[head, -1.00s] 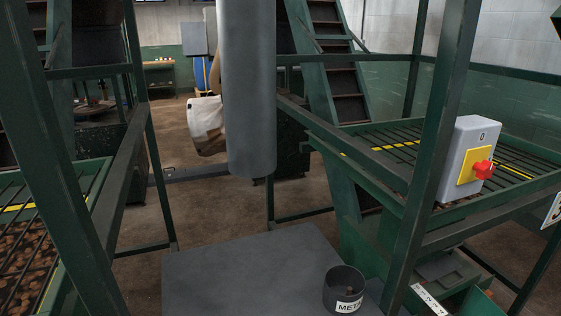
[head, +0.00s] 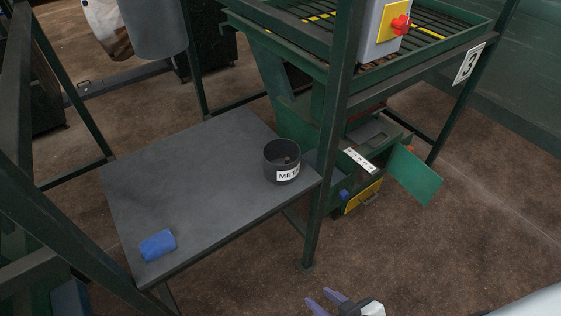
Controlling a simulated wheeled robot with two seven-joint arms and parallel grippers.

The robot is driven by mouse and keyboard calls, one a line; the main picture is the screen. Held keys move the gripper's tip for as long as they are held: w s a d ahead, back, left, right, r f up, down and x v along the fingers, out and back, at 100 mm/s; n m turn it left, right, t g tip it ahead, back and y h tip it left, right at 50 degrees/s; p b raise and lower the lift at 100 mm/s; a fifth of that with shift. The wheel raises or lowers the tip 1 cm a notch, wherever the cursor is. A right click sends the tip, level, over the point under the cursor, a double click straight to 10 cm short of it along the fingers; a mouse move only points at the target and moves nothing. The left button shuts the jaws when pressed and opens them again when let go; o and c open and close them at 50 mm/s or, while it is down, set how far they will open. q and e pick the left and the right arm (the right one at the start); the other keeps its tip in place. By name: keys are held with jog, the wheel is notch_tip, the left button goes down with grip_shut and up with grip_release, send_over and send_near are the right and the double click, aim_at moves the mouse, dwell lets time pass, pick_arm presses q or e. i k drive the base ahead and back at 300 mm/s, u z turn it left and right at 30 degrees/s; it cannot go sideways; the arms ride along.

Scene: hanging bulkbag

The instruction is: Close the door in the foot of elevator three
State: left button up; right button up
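The foot of elevator three is a green housing (head: 345,150) low under the grated hopper, in the middle right of the head view. A sign with the number 3 (head: 468,64) hangs on the frame above it. The door (head: 415,177) is a flat green panel that stands swung out to the right of the housing, open. My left gripper is not in view.
A grey table (head: 200,170) stands left of the foot, with a black tub (head: 282,161) labelled in white and a blue bundle (head: 157,245) on it. A green post (head: 327,165) stands between the table and the door. The floor right of the post is clear.

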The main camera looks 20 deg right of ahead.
aim_at(420, 180)
jog(key=z, duration=2.6)
jog(key=i, duration=4.1)
jog(key=u, duration=3.8)
jog(key=k, duration=0.95)
jog(key=z, duration=0.05)
